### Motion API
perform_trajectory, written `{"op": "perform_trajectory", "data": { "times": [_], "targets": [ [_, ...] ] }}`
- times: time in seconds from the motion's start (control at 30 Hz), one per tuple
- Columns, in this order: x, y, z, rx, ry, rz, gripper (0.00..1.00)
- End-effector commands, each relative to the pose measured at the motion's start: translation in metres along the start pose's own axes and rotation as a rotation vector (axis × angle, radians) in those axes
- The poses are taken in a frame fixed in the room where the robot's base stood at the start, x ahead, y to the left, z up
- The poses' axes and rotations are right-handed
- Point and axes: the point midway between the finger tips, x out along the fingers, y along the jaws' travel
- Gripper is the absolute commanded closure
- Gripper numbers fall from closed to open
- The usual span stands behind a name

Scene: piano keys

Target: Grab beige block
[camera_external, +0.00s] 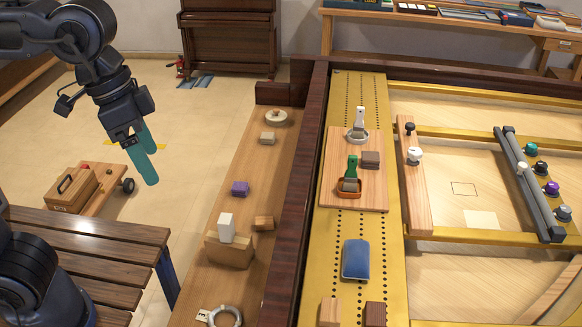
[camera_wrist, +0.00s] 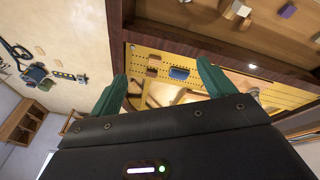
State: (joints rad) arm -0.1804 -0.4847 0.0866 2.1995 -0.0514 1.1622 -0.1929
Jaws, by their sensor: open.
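My gripper (camera_external: 150,165) has teal fingers. It hangs over the floor at the left, left of the wooden ledge and touching nothing. In the wrist view its fingers (camera_wrist: 162,72) are spread with nothing between them. A small greyish-beige block (camera_external: 268,138) lies at the far end of the ledge, in front of a round beige ring, to the right of my gripper. A light tan wood block (camera_external: 329,312) stands on the gold strip at the front. I cannot tell which of the two is meant by the beige block.
The ledge (camera_external: 205,290) also holds a purple block (camera_external: 240,188), a white upright block (camera_external: 226,228) on a larger wood block, and a brown block (camera_external: 264,222). A dark raised rail (camera_external: 297,200) separates it from the gold strip with a blue sponge (camera_external: 356,260). A slatted bench (camera_external: 100,245) stands below my gripper.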

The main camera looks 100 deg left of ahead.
Motion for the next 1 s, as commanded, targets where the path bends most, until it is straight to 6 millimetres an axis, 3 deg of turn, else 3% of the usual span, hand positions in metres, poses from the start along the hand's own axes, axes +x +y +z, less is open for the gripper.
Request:
{"op": "perform_trajectory", "data": {
  "times": [0.1, 0.47, 0.7, 1.0],
  "targets": [
    [-0.001, -0.019, -0.037, -0.131, -0.031, -0.009, 0.18],
    [0.005, -0.099, -0.137, -0.521, -0.109, -0.045, 0.18],
    [0.017, -0.172, -0.192, -0.778, -0.152, -0.078, 0.18],
    [0.038, -0.273, -0.238, -1.075, -0.197, -0.126, 0.18]
  ]
}}
